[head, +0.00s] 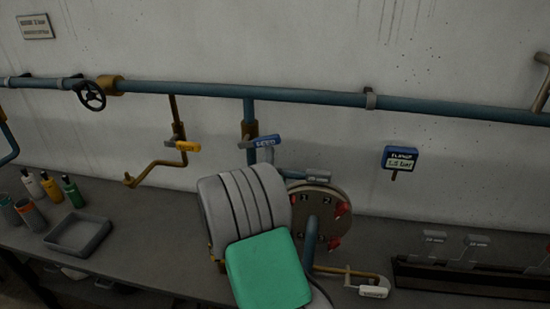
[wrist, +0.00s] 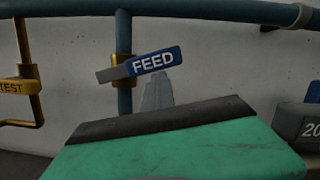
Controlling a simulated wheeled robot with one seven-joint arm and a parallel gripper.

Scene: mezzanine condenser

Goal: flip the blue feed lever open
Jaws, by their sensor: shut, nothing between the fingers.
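The blue feed lever (head: 265,141) sits on a brass valve body on a short pipe below the long blue wall pipe. In the wrist view the blue lever (wrist: 154,61) reads FEED and lies crosswise to its upright pipe, tilted slightly up to the right. My gripper (wrist: 157,95) shows its grey fingertips just below the lever, shut and empty. I cannot tell whether the tips touch the lever. In the head view my grey and green arm housing hides most of the gripper.
A yellow TEST lever (head: 187,146) is left of the feed lever. A black handwheel (head: 91,95) is farther left. Bottles and a grey tray (head: 78,234) stand on the bench at left.

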